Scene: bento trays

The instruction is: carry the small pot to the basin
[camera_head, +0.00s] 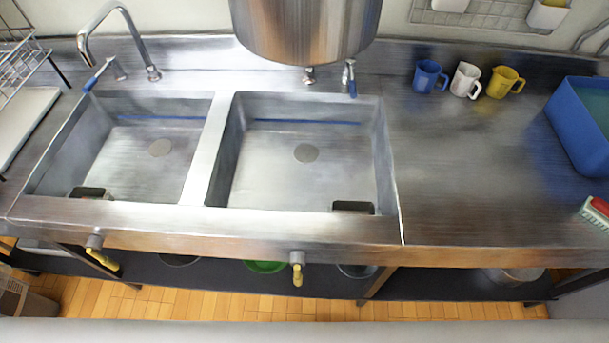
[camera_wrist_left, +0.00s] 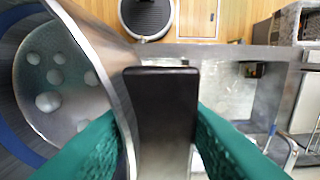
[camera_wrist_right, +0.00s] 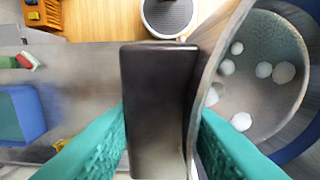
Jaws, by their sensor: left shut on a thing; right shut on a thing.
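A steel pot (camera_head: 305,28) hangs at the top of the head view, above the faucet behind the right basin (camera_head: 305,170). Its upper part is cut off. In the left wrist view, the pot's wall (camera_wrist_left: 92,62) curves along the left, with several pale round pieces inside. The right wrist view shows the same pot (camera_wrist_right: 213,75) on the right. My left gripper (camera_wrist_left: 160,140) and right gripper (camera_wrist_right: 162,140), with green fingers, are shut on the pot's opposite sides. Dark block shapes hide the exact grip. The left basin (camera_head: 150,150) looks empty apart from a dark block.
Three mugs, blue (camera_head: 429,76), white (camera_head: 465,80) and yellow (camera_head: 504,82), stand on the counter at right. A blue tub (camera_head: 577,135) and a red-and-white brush (camera_head: 596,211) sit further right. A curved tap (camera_head: 118,40) rises behind the left basin. The counter's middle right is clear.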

